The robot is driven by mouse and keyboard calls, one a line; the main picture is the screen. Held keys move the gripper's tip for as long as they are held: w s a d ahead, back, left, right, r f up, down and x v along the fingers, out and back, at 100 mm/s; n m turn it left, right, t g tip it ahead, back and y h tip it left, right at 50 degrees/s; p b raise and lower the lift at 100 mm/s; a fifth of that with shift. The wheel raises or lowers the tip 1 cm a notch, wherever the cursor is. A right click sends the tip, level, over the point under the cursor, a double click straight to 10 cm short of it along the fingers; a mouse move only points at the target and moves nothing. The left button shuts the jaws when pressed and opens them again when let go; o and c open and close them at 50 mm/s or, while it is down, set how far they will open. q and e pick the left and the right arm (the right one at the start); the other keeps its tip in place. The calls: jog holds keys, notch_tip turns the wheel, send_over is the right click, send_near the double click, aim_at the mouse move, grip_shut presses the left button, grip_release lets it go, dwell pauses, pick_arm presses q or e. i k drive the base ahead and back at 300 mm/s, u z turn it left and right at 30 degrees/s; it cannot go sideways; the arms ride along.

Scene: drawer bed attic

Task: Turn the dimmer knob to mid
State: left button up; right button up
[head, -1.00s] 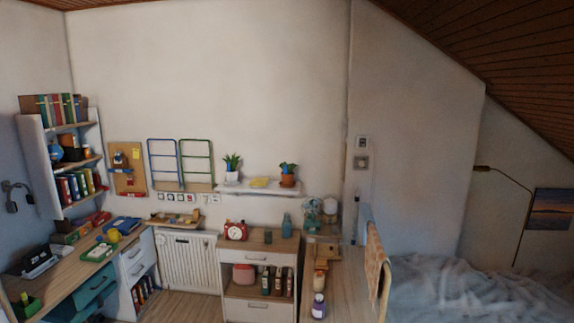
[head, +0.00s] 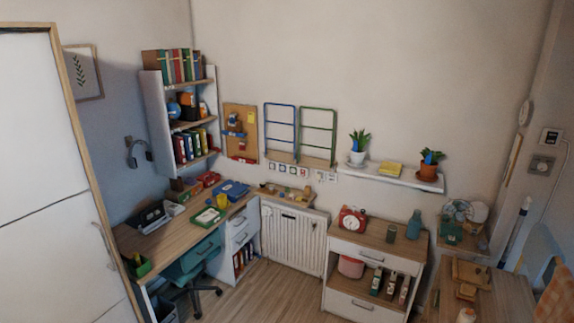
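A small square wall plate with a round knob (head: 541,164), which looks like the dimmer, is on the wall at the right side of the head view. It is too small to read the knob's setting. A second plate with a dark display (head: 551,137) is just above it, and a cord hangs beside them. Neither of my grippers is in view.
A desk (head: 165,240) and a white wardrobe (head: 45,150) are at left. Some floor (head: 255,290) is clear.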

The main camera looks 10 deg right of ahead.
aim_at(543, 167)
jog(key=i, duration=2.55)
